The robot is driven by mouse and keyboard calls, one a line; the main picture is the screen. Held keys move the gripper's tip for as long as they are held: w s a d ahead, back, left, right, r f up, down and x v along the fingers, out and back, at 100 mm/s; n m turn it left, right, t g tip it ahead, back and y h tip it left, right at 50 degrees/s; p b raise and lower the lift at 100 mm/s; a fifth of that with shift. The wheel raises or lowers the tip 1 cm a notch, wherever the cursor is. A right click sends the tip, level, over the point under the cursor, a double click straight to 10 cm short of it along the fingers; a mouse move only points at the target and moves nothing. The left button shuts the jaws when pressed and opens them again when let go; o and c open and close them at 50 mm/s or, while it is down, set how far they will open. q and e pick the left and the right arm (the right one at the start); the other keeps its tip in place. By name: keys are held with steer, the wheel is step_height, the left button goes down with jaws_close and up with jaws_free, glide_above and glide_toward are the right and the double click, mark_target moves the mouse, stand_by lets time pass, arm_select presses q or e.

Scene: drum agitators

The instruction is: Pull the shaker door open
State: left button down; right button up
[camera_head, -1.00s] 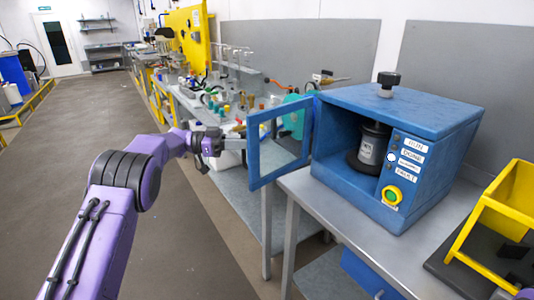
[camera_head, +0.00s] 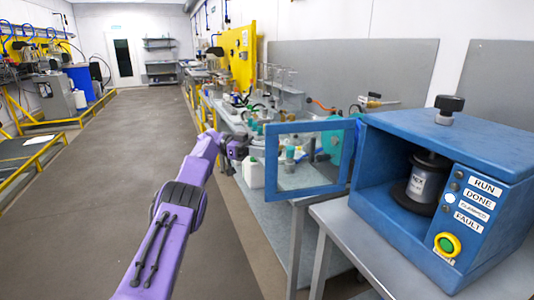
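The blue shaker (camera_head: 400,205) stands on a grey table at the right. Its framed window door (camera_head: 272,165) is swung wide open, out to the left of the housing. Inside the open chamber sits a dark container with a pale label (camera_head: 418,184). My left gripper (camera_head: 246,146) is at the door's outer left edge, about halfway up. It is small and dark, so I cannot tell whether its fingers touch the door or how far they are apart. My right gripper is out of view.
A black knob (camera_head: 448,106) tops the shaker; its front has labels and a green button in a yellow ring (camera_head: 447,244). Benches with bottles (camera_head: 245,112) run behind the door. The floor (camera_head: 130,150) at the left is open.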

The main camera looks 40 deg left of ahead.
arm_select(q)
steer(key=shift+w+d, duration=0.15)
steer(key=shift+d, duration=0.05)
